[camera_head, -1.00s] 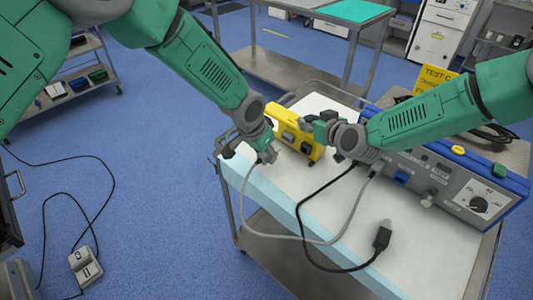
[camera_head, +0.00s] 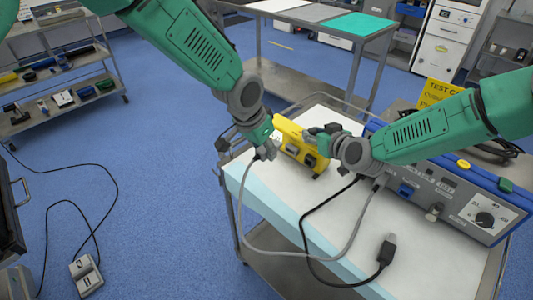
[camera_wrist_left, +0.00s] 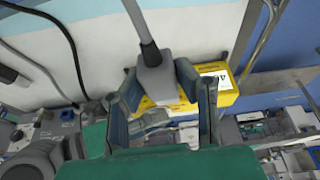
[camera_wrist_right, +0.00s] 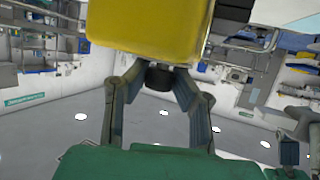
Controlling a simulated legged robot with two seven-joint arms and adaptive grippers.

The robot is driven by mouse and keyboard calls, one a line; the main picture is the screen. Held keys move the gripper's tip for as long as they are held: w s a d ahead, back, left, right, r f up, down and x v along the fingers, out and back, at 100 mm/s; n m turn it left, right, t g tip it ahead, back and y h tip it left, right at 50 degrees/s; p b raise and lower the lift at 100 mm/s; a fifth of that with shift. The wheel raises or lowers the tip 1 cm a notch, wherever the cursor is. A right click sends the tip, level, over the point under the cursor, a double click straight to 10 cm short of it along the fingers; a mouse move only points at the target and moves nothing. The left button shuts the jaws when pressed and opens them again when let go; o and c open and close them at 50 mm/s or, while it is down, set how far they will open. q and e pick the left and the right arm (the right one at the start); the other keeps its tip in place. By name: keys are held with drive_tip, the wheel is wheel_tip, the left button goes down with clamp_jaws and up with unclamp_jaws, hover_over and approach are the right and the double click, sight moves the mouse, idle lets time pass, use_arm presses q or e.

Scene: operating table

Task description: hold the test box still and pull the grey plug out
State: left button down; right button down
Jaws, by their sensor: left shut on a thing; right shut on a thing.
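The yellow test box (camera_head: 291,130) stands at the back of the white-topped cart (camera_head: 330,205). My left gripper (camera_head: 265,147) is at the box's left end, shut on the grey plug (camera_wrist_left: 155,75), whose grey cable runs away from the box. The left wrist view shows the yellow box (camera_wrist_left: 205,98) close behind the plug; I cannot tell whether the plug is still seated. My right gripper (camera_head: 325,138) is shut on the test box from the right. In the right wrist view, the box (camera_wrist_right: 150,30) hides its fingertips, and a black round part (camera_wrist_right: 159,77) shows between the fingers.
A blue-and-grey instrument (camera_head: 450,190) with a dial stands on the cart's right. A black cable with a loose black plug (camera_head: 386,252) lies across the cart's front, crossing near the grey cable (camera_head: 262,215). A yellow sign (camera_head: 435,92) stands behind.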

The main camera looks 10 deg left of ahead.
drive_tip(key=c, duration=1.3)
unclamp_jaws()
drive_tip(key=v, duration=1.2)
